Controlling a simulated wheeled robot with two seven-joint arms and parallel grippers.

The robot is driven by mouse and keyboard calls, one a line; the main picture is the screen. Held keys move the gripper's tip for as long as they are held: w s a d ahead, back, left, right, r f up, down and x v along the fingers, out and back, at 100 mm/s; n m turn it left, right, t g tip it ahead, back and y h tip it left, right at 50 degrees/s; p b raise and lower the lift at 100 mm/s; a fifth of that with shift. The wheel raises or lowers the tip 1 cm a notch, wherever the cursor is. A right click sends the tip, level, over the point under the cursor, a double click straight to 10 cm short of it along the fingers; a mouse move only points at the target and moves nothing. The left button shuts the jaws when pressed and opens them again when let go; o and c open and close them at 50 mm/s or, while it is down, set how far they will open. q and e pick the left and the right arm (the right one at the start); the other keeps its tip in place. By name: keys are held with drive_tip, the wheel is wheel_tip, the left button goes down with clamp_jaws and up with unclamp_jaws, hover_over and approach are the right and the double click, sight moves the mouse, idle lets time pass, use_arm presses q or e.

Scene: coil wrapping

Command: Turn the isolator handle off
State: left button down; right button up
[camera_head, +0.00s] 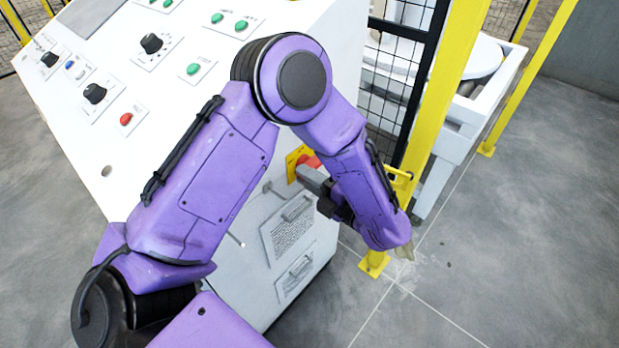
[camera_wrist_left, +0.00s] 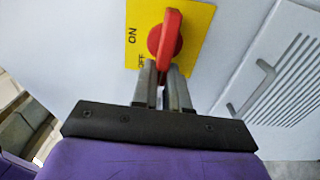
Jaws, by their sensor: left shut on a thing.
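The isolator handle (camera_wrist_left: 171,35) is a red rotary switch on a yellow plate (camera_wrist_left: 197,28) marked ON and OFF. In the left wrist view the handle stands nearly in line with the gripper, its lower end at the fingertips. In the head view the red handle (camera_head: 308,167) shows on the cabinet's side panel, partly hidden by my gripper. My left gripper (camera_wrist_left: 164,70) is shut on the lower end of the handle. It also shows in the head view (camera_head: 309,177), reaching in from the right side of the panel. My right gripper is not in view.
The white control cabinet (camera_head: 190,50) has buttons and knobs on its sloped top. A yellow post (camera_head: 445,85) with black mesh fencing stands close to my left forearm. A vented panel with a grey pull handle (camera_wrist_left: 252,88) lies right of the switch.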

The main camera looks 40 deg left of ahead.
use_arm(q)
drive_tip(key=shift+w+r, duration=0.1)
idle(0.4)
drive_tip(key=c, duration=1.1)
unclamp_jaws()
drive_tip(key=shift+a, duration=0.1)
drive_tip(key=shift+c, duration=0.2)
drive_tip(key=d+b, duration=0.2)
drive_tip(key=d, duration=0.8)
drive_tip(key=shift+s+d, duration=0.2)
drive_tip(key=shift+s, duration=0.25)
